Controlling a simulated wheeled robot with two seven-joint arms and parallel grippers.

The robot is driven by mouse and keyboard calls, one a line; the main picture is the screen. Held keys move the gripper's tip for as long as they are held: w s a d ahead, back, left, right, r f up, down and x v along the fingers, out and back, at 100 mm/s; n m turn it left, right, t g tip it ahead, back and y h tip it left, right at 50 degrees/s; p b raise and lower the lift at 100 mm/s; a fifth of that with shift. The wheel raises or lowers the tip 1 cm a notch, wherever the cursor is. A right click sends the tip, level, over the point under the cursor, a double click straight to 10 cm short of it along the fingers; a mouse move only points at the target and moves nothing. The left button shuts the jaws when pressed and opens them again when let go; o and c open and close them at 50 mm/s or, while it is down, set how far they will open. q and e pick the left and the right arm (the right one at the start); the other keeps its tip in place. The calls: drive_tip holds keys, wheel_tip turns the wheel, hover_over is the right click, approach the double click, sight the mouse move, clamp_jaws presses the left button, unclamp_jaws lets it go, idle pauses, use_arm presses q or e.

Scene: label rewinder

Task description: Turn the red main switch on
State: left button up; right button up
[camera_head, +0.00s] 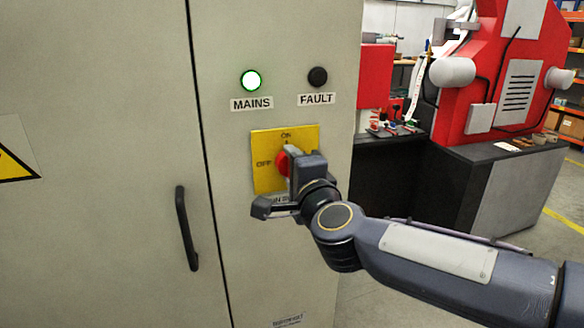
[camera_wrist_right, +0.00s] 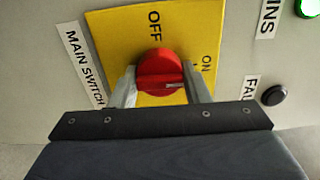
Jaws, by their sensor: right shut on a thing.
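The red main switch (camera_head: 282,163) sits on a yellow plate (camera_head: 263,180) on the cabinet front, with ON printed at the top and OFF at the left. My right gripper (camera_head: 291,180) is shut on the red knob and hides part of it in the head view. In the right wrist view the knob (camera_wrist_right: 160,70) sits between the two fingers (camera_wrist_right: 160,88). A pale mark on the knob lies toward its right side there, the side where ON is printed. My left gripper is not in view.
The MAINS lamp (camera_head: 251,80) glows green and the FAULT lamp (camera_head: 317,77) is dark. A black door handle (camera_head: 186,228) stands out to the left of my gripper. A red machine (camera_head: 500,75) on a dark base stands behind at the right.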

drive_tip(key=o, duration=1)
drive_tip(key=shift+c, duration=0.2)
drive_tip(key=v, duration=0.8)
